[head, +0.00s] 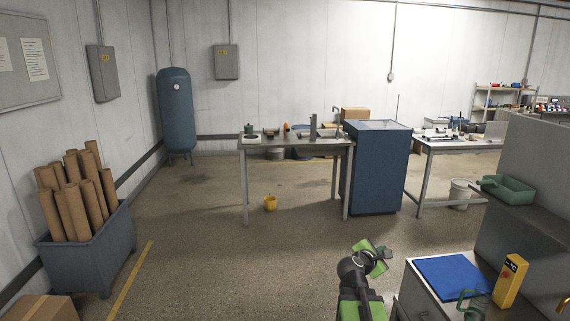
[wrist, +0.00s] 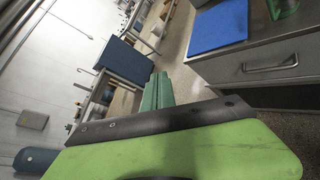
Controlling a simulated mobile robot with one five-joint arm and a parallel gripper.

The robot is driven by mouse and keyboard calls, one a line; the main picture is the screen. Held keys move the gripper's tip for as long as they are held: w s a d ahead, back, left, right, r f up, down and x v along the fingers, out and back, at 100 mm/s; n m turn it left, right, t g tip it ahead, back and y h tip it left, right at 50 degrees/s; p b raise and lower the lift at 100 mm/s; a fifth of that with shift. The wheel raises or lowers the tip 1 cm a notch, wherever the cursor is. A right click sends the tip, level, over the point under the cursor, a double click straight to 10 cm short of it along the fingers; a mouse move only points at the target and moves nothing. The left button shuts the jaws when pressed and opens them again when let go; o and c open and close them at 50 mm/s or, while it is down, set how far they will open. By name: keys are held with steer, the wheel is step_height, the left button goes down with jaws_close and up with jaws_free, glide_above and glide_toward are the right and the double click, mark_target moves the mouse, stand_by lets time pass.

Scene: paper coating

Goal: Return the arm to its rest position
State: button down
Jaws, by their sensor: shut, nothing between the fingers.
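My gripper (head: 384,252) shows at the lower middle of the head view, at the end of my green and black arm, over open floor. It is left of the counter with the blue mat (head: 452,277). In the wrist view my gripper's fingers (wrist: 157,90) are together with nothing seen between them. The gripper is apart from every object in view.
A counter (head: 420,297) stands close on the right, with a yellow device (head: 510,281) and a green glass mug (head: 473,303). A workbench (head: 290,146) and blue cabinet (head: 376,170) stand ahead. A bin (head: 90,252) of cardboard tubes is left.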

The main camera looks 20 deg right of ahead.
steer(key=w+a+f+m+g+y, duration=0.1)
steer(key=a+f+m+y, duration=0.4)
steer(key=a, duration=0.9)
steer(key=w+a+f+m+g+y, duration=0.15)
steer(key=a+f, duration=0.55)
steer(key=a, duration=0.7)
steer(key=s+a+f+m+g+y, duration=0.2)
steer(key=s+a+m+y, duration=0.1)
steer(key=s+a+m, duration=0.2)
steer(key=s+a+f+m+g+y, duration=0.2)
steer(key=s+a+m+g+y, duration=0.1)
steer(key=s+a+m, duration=0.2)
steer(key=shift+s+a+f, duration=0.25)
steer(key=shift+s+a, duration=0.35)
steer(key=shift+a, duration=0.15)
steer(key=shift+d+m, duration=0.15)
steer(key=shift+m, duration=0.1)
